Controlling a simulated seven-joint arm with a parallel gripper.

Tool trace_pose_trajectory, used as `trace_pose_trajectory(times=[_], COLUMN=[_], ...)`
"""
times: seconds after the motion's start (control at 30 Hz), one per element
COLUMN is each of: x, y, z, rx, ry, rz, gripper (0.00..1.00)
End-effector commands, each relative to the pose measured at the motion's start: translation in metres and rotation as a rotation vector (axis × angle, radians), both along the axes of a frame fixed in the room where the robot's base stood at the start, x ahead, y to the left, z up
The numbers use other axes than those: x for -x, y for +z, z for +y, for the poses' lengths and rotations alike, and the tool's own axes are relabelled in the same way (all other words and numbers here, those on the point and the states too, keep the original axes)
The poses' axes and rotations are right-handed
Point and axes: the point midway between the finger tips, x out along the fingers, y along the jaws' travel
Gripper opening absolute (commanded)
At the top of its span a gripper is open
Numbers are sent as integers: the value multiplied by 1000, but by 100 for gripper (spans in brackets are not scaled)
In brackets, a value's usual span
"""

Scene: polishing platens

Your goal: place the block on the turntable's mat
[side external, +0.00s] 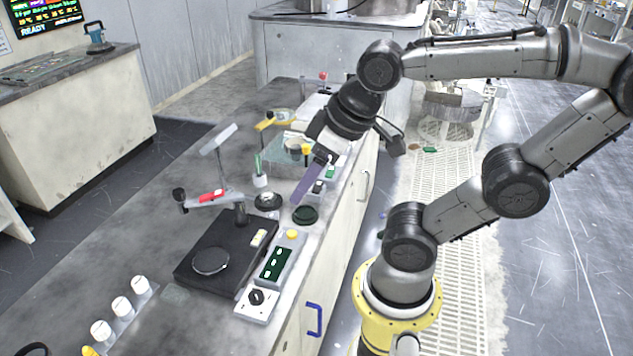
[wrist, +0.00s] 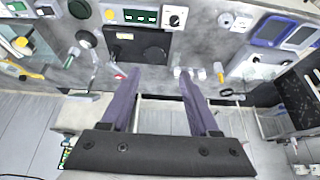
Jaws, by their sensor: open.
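A black flat unit (side external: 232,235) with a round grey disc (side external: 211,261) stands on the grey bench; it looks like the turntable and its mat. In the wrist view the unit (wrist: 124,47) shows with its dark disc (wrist: 153,55). A small red piece (side external: 212,195) lies on a grey arm above the unit's back edge; I cannot tell if it is the block. My gripper (side external: 298,200), with purple fingers, is above the bench, to the right of the unit and near two dark round dishes. In the wrist view its fingers (wrist: 158,74) are wide apart with nothing between them.
The dark dishes (side external: 268,201) (side external: 305,214) stand behind the unit. A green switch panel (side external: 275,263) and a knob box (side external: 257,299) line its right side. Several white-capped bottles (side external: 121,307) stand front left. An upright stand with a grey bar (side external: 218,139) rises behind.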

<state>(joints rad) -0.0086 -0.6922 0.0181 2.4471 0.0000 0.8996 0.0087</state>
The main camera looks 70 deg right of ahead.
Motion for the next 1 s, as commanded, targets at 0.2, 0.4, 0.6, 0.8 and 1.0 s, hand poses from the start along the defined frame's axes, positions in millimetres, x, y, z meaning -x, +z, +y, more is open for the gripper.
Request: trace_pose_trajectory(times=[0.2,0.4,0.6,0.8,1.0], x=[16,15,15,11,-22], y=[-6,-6,-6,1,36], z=[-2,-2,-2,-2,-1], rx=[4,4,8,85,228], ry=[-1,-1,7,152,405], rz=[-23,-23,-23,-39,-80], gripper=[90,100,100,100,100])
